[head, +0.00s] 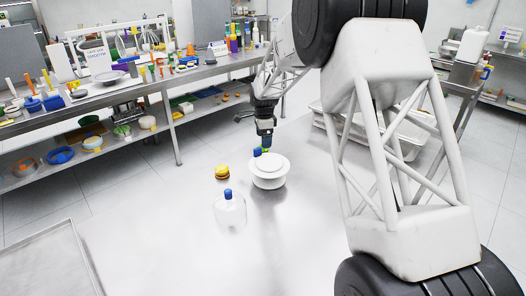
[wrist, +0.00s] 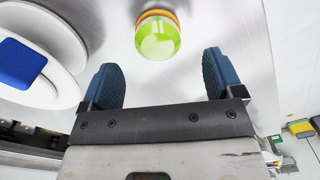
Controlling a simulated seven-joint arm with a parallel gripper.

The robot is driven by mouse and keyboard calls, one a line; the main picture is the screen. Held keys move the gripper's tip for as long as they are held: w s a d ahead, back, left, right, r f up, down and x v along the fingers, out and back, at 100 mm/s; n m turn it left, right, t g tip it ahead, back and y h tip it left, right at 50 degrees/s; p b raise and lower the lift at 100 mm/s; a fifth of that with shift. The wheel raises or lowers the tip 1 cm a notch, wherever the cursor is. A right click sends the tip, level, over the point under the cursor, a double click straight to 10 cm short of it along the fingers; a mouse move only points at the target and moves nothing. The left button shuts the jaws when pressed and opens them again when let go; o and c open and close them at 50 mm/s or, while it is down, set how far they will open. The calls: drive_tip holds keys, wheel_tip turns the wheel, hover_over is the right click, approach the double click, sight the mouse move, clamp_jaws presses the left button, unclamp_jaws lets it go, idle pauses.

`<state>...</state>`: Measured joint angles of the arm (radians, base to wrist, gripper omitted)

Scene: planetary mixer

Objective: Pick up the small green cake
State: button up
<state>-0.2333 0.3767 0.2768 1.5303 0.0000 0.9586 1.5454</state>
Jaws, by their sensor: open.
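The small green cake (wrist: 158,38) shows in the wrist view at the top middle, a round glossy green top with an orange-brown edge behind it. My gripper (wrist: 160,68) is open, its two blue fingers apart with nothing between them. The cake lies just beyond the fingertips, roughly centred between them, and nothing touches it.
The white stand also fills the left of the wrist view (wrist: 58,52), close to the left finger. A yellow-brown cake (head: 222,172) and a clear dome with a blue knob (head: 229,208) stand on the steel table (head: 185,235). Metal trays (head: 375,135) lie behind right.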

drive_tip(key=shift+d+f, duration=0.1)
drive_tip(key=shift+f, duration=2.45)
drive_tip(key=c, duration=1)
drive_tip(key=shift+r, duration=0.1)
drive_tip(key=shift+r, duration=4.95)
